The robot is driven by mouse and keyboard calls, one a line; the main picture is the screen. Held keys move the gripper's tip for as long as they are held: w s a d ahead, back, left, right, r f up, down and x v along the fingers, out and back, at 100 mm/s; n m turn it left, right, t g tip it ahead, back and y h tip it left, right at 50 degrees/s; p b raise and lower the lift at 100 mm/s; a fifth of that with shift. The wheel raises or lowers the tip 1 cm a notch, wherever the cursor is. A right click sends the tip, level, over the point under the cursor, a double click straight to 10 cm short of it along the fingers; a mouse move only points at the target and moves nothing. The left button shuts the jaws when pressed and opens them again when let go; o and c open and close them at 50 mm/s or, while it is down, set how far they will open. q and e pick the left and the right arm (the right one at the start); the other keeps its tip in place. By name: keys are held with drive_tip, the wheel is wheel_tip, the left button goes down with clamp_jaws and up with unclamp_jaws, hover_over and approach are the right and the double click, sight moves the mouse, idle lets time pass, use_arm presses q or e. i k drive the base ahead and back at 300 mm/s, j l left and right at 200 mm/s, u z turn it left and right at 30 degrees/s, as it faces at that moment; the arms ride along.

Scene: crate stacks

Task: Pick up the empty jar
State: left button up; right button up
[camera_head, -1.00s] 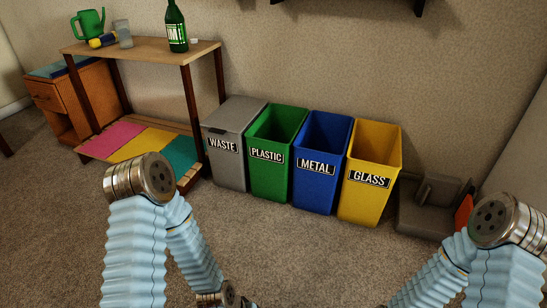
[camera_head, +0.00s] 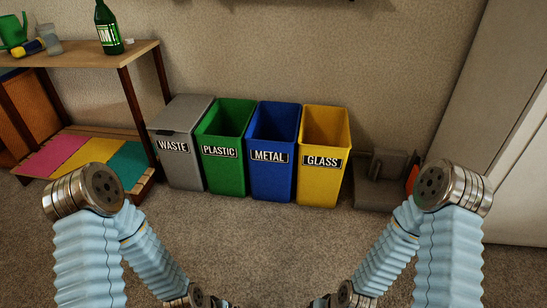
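A clear, empty-looking glass jar (camera_head: 49,41) stands upright on the wooden shelf table (camera_head: 85,56) at the upper left. It is between a yellow-and-blue item (camera_head: 28,48) and a green bottle (camera_head: 108,30). My two arms come in from the lower left and lower right and bend down toward the bottom middle, far from the jar. Their grippers are cut off by the bottom edge, so the fingers do not show.
Four bins stand along the wall: grey waste (camera_head: 180,160), green plastic (camera_head: 222,172), blue metal (camera_head: 270,178) and yellow glass (camera_head: 320,185). A dark grey object (camera_head: 380,185) lies right of them. A green watering can (camera_head: 12,32) shares the table. Carpet is clear before the bins.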

sight(47, 33)
drive_tip(key=u, duration=1.25)
drive_tip(key=k+l+z, duration=0.15)
drive_tip(key=z, duration=1.45)
drive_tip(key=u, duration=1.65)
drive_tip(key=k, duration=0.05)
